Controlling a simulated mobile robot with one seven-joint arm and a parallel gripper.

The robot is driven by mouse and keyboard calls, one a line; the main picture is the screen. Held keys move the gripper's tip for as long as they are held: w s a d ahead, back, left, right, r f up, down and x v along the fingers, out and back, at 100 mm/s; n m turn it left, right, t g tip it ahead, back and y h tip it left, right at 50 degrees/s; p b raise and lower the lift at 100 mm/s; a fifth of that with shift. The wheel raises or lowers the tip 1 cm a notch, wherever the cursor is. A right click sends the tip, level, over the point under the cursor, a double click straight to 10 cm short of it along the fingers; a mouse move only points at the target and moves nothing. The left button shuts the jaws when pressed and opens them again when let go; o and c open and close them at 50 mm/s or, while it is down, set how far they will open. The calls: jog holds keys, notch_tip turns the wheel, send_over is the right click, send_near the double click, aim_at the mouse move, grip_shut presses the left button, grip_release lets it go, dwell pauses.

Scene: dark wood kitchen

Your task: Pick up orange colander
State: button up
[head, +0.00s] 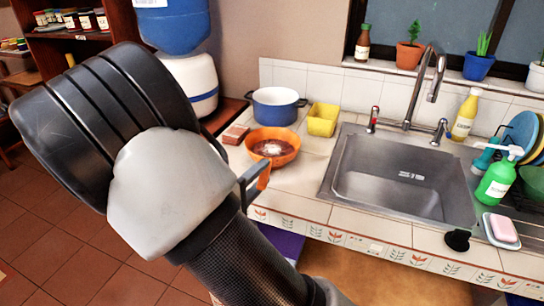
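The orange colander (285,157) is a round bowl on the tiled counter, left of the sink. Its inside looks dark reddish with a pale patch in the middle. The visible end of my gripper (250,178) shows at the counter's front left edge, just in front of and below the colander in the picture. A grey finger part shows there, with a small orange piece beside it; I cannot tell what that piece belongs to. My arm hides most of the gripper, so its opening is hidden. Contact with the colander cannot be made out.
A blue pot (275,108) stands behind the colander and a yellow square container (322,120) behind it to the right. A reddish block (235,134) lies to its left. The steel sink (400,180) is to the right. A water dispenser (190,75) stands at the back left.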

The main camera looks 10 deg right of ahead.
aim_at(266, 170)
jog(key=x, duration=0.3)
jog(key=shift+w+d+f, duration=0.1)
jog(key=shift+w, duration=0.05)
jog(key=shift+c, duration=0.2)
grip_shut()
